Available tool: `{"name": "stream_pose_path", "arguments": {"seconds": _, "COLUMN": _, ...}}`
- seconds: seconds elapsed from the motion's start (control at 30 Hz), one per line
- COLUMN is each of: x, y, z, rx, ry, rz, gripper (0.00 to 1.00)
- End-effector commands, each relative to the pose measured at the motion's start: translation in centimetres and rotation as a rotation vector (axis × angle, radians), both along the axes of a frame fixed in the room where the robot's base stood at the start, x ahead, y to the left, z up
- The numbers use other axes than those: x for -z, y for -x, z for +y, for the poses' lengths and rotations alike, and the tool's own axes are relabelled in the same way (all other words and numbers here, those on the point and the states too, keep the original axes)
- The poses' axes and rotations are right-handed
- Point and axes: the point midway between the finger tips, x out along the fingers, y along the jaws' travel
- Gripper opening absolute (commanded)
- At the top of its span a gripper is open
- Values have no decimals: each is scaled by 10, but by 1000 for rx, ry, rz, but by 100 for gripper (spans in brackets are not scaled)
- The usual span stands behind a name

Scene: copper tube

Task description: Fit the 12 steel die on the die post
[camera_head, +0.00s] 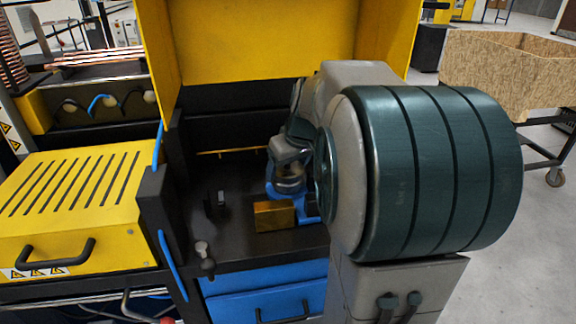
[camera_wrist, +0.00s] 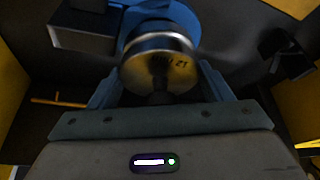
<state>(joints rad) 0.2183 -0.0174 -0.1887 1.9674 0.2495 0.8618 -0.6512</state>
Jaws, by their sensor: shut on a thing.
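A round steel die (camera_wrist: 158,68) with "12" marked on its face, seen upside down, is between the fingers of my gripper (camera_wrist: 158,84) in the wrist view. My gripper is shut on it. In the head view my gripper (camera_head: 289,172) points down inside the yellow-framed machine, and the die (camera_head: 291,186) shows as a small grey shape just below it. A blue curved part (camera_wrist: 150,12) lies directly behind the die in the wrist view. I cannot make out the die post; the die and my arm may hide it.
A gold block (camera_head: 275,216) stands on the dark machine bed (camera_head: 240,243), close to the left of the blue parts. A small black upright piece (camera_head: 215,203) stands further left. Yellow panels (camera_head: 285,45) close in the back and sides. Blue drawers (camera_head: 270,298) are below.

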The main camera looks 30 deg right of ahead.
Motion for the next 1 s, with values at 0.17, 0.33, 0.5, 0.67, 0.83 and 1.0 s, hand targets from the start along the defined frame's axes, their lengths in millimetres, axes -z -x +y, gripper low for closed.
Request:
{"name": "stream_pose_path", "arguments": {"seconds": 0.17, "x": 3, "y": -1, "z": 0, "rx": 1, "ry": 1, "rz": -4, "gripper": 18}}
{"name": "stream_pose_path", "arguments": {"seconds": 0.33, "x": 7, "y": -1, "z": 0, "rx": 1, "ry": 1, "rz": -4, "gripper": 18}}
{"name": "stream_pose_path", "arguments": {"seconds": 0.5, "x": 8, "y": -1, "z": 0, "rx": 1, "ry": 1, "rz": -4, "gripper": 89}}
{"name": "stream_pose_path", "arguments": {"seconds": 0.67, "x": 8, "y": 0, "z": 0, "rx": 0, "ry": 1, "rz": -2, "gripper": 98}}
{"name": "stream_pose_path", "arguments": {"seconds": 0.83, "x": 9, "y": 1, "z": 0, "rx": 0, "ry": -1, "rz": 2, "gripper": 98}}
{"name": "stream_pose_path", "arguments": {"seconds": 1.0, "x": -7, "y": 6, "z": -1, "rx": 0, "ry": 1, "rz": -3, "gripper": 98}}
